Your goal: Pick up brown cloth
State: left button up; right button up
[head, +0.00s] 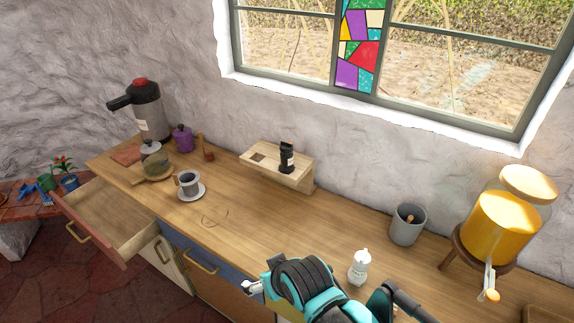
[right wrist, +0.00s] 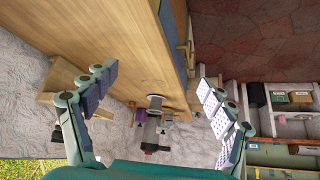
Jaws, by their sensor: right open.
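A flat, reddish-brown piece that looks like the brown cloth (head: 127,154) lies at the far left end of the wooden counter (head: 240,221), beside the grey flask. The flask and the glass jar stand close to it. I cannot make the cloth out clearly in the right wrist view. My right gripper (right wrist: 157,80) is open and empty in the right wrist view, its padded fingers wide apart, with the counter beyond. In the head view my right arm is low at the front of the counter, far from the cloth. My left gripper is not in view.
Around the cloth stand the flask (head: 150,115), glass jar (head: 154,158), and purple pot (head: 182,138). A grey cup (head: 189,181) on a saucer is nearer. An open drawer (head: 103,219) juts out at left. A white bottle (head: 360,267) stands near my right arm. The middle counter is mostly clear.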

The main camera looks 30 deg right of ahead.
aim_at(401, 286)
jog(key=z, duration=2.25)
jog(key=u, duration=1.4)
jog(key=z, duration=1.4)
jog(key=j+u, duration=0.6)
